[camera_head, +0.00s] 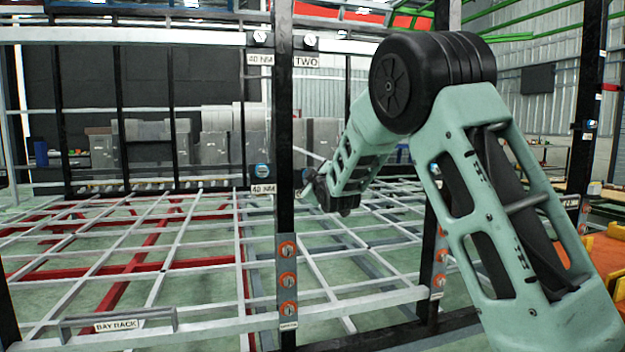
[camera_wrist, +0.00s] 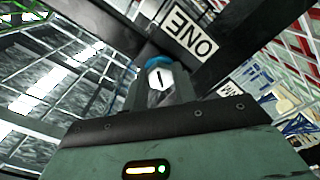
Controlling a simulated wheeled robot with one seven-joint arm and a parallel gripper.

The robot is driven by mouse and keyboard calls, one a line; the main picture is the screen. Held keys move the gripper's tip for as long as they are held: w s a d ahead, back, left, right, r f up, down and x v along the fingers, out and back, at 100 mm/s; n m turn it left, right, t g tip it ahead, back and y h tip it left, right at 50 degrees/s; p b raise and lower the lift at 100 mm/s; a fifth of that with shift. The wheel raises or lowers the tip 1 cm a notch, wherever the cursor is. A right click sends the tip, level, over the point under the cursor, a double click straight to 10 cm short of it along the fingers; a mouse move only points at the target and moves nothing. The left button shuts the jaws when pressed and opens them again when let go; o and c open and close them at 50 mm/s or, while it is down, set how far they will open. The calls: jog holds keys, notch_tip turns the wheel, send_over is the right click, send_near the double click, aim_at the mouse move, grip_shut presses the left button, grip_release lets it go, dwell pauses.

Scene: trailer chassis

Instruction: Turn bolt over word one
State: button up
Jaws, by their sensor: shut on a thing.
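The bolt (camera_wrist: 159,76) has a pale hexagonal head with a dark slot and a blue ring behind it. It sits on a dark beam beside a white label reading ONE (camera_wrist: 191,36), which appears upside down in the wrist view. My gripper (camera_wrist: 160,90) is shut on the bolt head, with one finger on each side. In the head view my gripper (camera_head: 312,190) is at the dark upright post (camera_head: 284,120). The held bolt and the ONE label cannot be made out there.
Another blue-ringed bolt (camera_head: 262,170) sits over a 40 NM label left of the post. Two bolts are higher up, near the TWO label (camera_head: 306,61). Orange-ringed fittings (camera_head: 288,280) line the lower post. A rack of pale bars (camera_head: 130,250) spreads behind.

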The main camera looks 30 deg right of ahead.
jog(key=shift+r, duration=0.1)
jog(key=o, duration=1)
jog(key=v, duration=1.7)
jog(key=shift+s+b, duration=0.2)
jog(key=shift+b, duration=0.1)
